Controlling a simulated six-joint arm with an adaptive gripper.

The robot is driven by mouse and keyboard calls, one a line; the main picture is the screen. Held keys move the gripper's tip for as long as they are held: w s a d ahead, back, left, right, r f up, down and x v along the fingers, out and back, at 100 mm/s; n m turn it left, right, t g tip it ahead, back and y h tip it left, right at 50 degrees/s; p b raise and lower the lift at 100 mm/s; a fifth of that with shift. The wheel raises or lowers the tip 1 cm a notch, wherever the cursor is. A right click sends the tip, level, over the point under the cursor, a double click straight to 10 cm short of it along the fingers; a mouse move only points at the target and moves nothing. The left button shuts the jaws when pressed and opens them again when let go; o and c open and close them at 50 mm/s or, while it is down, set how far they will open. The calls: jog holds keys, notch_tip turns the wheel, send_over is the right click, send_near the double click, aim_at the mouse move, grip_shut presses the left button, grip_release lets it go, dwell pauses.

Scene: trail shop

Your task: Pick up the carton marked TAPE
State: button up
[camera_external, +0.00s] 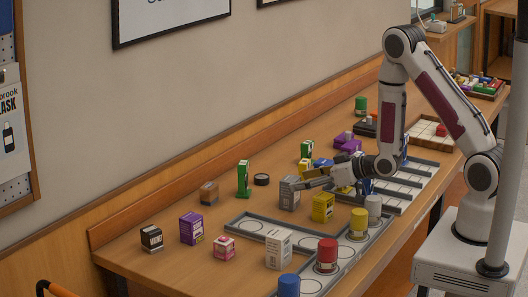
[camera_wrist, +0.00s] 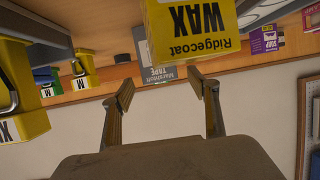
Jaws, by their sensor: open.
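The carton marked TAPE is a grey box (camera_external: 289,194) standing on the bench, just left of my gripper's tips in the external view. In the wrist view the TAPE carton (camera_wrist: 158,76) shows upside down between and beyond my fingers, partly covered by a yellow WAX carton (camera_wrist: 192,32). My gripper (camera_external: 308,179) is low over the bench, pointing left toward the TAPE carton. In the wrist view my gripper (camera_wrist: 163,86) has its two fingers spread apart with nothing held. I cannot tell whether a fingertip touches the carton.
The yellow carton (camera_external: 323,207) stands close in front of my gripper. A grey tray (camera_external: 251,223) with round slots lies in front. A purple carton (camera_external: 191,229) stands farther left.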

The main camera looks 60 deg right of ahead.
aim_at(290, 193)
dwell(0.4)
jog(key=shift+f, duration=0.45)
jog(key=shift+x, duration=2.5)
jog(key=shift+r, duration=0.1)
jog(key=c, duration=1.3)
